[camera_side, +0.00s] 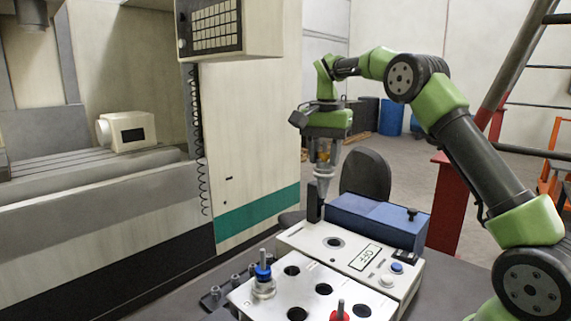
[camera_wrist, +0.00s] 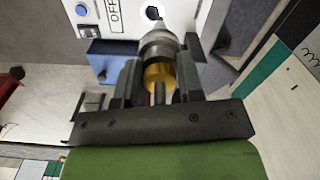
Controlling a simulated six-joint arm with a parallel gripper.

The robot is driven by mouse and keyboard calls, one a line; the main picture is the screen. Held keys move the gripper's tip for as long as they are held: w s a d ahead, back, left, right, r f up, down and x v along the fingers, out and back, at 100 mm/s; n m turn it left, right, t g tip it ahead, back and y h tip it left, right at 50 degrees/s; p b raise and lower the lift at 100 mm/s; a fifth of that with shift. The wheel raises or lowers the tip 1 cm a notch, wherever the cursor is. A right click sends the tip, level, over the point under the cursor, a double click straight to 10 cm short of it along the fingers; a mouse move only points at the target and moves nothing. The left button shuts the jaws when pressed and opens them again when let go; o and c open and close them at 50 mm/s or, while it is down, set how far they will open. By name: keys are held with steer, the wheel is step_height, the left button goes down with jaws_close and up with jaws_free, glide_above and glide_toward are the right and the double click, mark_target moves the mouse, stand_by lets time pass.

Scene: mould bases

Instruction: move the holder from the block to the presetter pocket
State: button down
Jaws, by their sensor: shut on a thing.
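My gripper (camera_side: 324,148) is shut on the holder (camera_side: 323,179), which has a gold collar and a grey taper pointing down. The holder hangs in the air above the presetter (camera_side: 300,240), apart from it. In the wrist view the holder (camera_wrist: 158,46) sits between both fingers of my gripper (camera_wrist: 158,70), with its taper towards the round presetter pocket (camera_wrist: 152,12). In the side view the presetter pocket (camera_side: 334,243) is an empty dark hole, lower than the taper tip. The white block (camera_side: 272,307) stands in front with several empty holes.
A blue-collared holder (camera_side: 263,276) and a red-collared one (camera_side: 340,314) stand at the block. A black post (camera_side: 314,203) rises from the presetter near the held taper. A blue box part (camera_side: 375,220) lies behind the pocket. The machine (camera_side: 240,140) stands at left.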

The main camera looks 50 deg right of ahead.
steer(key=d+f, duration=0.1)
steer(key=f, duration=0.7)
steer(key=s+d+f, duration=0.1)
steer(key=d+f, duration=0.1)
steer(key=f, duration=0.7)
steer(key=shift+s+d+f+m, duration=0.2)
steer(key=shift+d+m, duration=0.1)
steer(key=shift+m, duration=0.1)
stand_by(0.3)
steer(key=c, duration=0.7)
jaws_free()
step_height(320, 180, up, 10)
